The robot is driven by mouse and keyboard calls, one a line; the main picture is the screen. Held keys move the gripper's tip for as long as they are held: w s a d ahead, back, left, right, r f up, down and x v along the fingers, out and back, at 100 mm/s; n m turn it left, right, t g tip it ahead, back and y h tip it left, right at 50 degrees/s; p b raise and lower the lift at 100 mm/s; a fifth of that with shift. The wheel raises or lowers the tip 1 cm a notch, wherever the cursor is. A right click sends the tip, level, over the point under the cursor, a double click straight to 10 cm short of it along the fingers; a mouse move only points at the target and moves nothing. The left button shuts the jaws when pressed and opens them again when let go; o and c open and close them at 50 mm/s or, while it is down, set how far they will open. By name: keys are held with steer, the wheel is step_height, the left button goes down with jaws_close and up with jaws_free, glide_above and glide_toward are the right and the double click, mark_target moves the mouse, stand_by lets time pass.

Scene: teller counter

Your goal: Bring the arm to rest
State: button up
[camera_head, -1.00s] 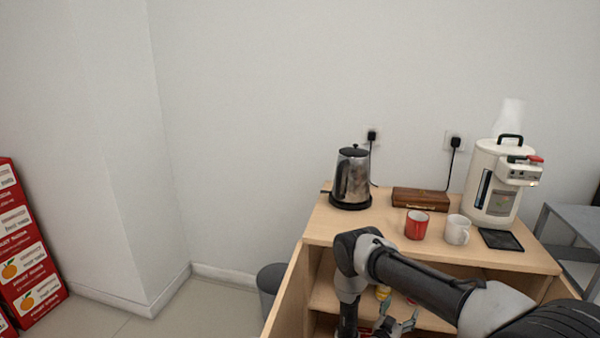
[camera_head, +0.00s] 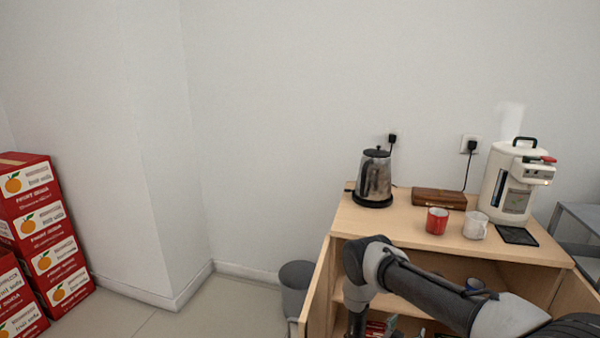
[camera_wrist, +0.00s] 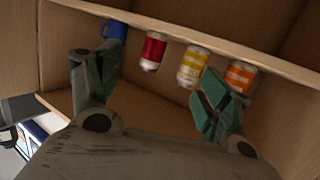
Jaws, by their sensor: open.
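My arm (camera_head: 425,288) reaches in from the lower right of the head view and bends down in front of the open cabinet (camera_head: 490,252). The gripper end is mostly cut off by the bottom edge there. In the wrist view my gripper (camera_wrist: 158,88) has its two green-padded fingers spread apart, with nothing between them. Beyond the fingers, a red can (camera_wrist: 153,50), a yellow can (camera_wrist: 192,67) and an orange can (camera_wrist: 240,76) sit in a row along a pale board. A blue mug (camera_wrist: 115,31) is partly hidden behind the left finger.
On the cabinet top are a kettle (camera_head: 375,178), a wooden box (camera_head: 439,198), a red mug (camera_head: 437,221), a white mug (camera_head: 475,225) and a white dispenser (camera_head: 508,185). A grey bin (camera_head: 296,285) stands left of the cabinet. Red cartons (camera_head: 42,225) are stacked far left; floor between is clear.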

steer(key=s+a+f+n+g+y, duration=0.3)
steer(key=s+a+f+g+y, duration=0.35)
steer(key=f, duration=0.25)
steer(key=s+a+r+n+g+y, duration=0.1)
steer(key=a+r+n+g+y, duration=0.2)
steer(key=r, duration=0.8)
steer(key=s+a+r+g+y, duration=0.1)
steer(key=a+r+g+y, duration=0.3)
steer(key=r, duration=0.7)
steer(key=s+d+r+t+h, duration=0.1)
steer(key=s+d+r, duration=0.3)
steer(key=r, duration=1.2)
steer(key=s+d+r+n+t+h, duration=0.1)
steer(key=s+d+r+t, duration=0.2)
steer(key=s+r, duration=0.8)
steer(key=s+d+r+n+t+h, duration=0.1)
steer(key=s+d+r, duration=0.4)
steer(key=r, duration=1.6)
steer(key=s+t, duration=0.1)
steer(key=s, duration=0.1)
steer(key=shift+s+d+r, duration=0.25)
steer(key=shift+s+r, duration=0.1)
